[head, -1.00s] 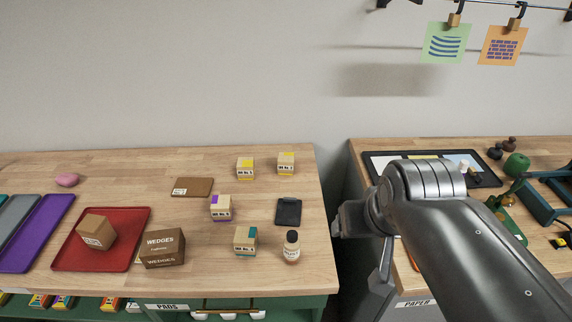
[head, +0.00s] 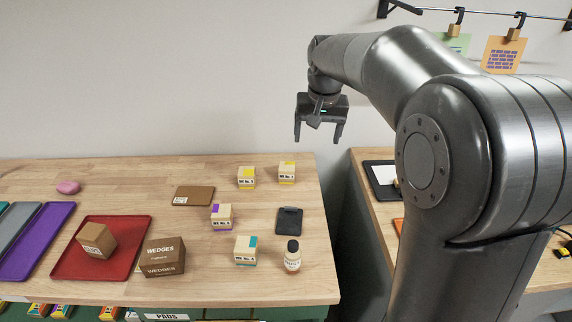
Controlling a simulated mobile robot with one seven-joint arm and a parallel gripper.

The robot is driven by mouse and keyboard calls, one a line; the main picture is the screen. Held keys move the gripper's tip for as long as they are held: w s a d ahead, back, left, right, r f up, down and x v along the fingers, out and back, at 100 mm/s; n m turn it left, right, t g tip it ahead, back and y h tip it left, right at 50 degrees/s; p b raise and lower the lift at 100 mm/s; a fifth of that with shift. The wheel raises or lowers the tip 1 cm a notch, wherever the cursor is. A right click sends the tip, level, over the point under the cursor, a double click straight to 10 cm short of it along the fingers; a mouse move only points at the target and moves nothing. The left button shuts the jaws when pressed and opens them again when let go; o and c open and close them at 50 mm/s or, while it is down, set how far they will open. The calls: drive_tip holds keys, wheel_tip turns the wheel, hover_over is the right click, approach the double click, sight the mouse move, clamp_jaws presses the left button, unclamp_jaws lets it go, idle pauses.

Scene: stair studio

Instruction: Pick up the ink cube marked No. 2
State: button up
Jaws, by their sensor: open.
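Several small ink cubes with coloured corners and white labels stand on the left wooden table. A cube with yellow (head: 246,178) and another cube with yellow (head: 287,174) are at the back right. A purple-marked cube (head: 221,217) is in the middle, and a teal-marked cube (head: 245,250) is nearer the front. The label numbers are too small to read surely, so I cannot tell which is No. 2. My gripper (head: 318,138) is open and empty, pointing down in the air above the table's back right part, apart from all the cubes.
A bottle (head: 292,257) and a black pad (head: 289,221) stand right of the cubes. A brown WEDGES box (head: 163,257), a red tray (head: 125,262) with a box on it and a brown pad (head: 194,196) lie left. A gap separates the right table, partly hidden by my arm.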

drive_tip(key=w+a+f+g, duration=0.1)
drive_tip(key=w+a+f, duration=0.2)
drive_tip(key=w+f, duration=0.55)
drive_tip(key=g, duration=0.1)
hover_over(287, 167)
drive_tip(key=f, duration=0.8)
drive_tip(key=shift+s+a, duration=0.15)
drive_tip(key=shift+s, duration=0.2)
drive_tip(key=shift+m, duration=0.3)
wheel_tip(287, 167, down, 6)
drive_tip(key=shift+w, duration=0.1)
drive_tip(key=shift+w+f, duration=0.2)
drive_tip(key=shift+f, duration=2.45)
drive_tip(key=c, duration=1.1)
drive_tip(key=shift+r, duration=0.15)
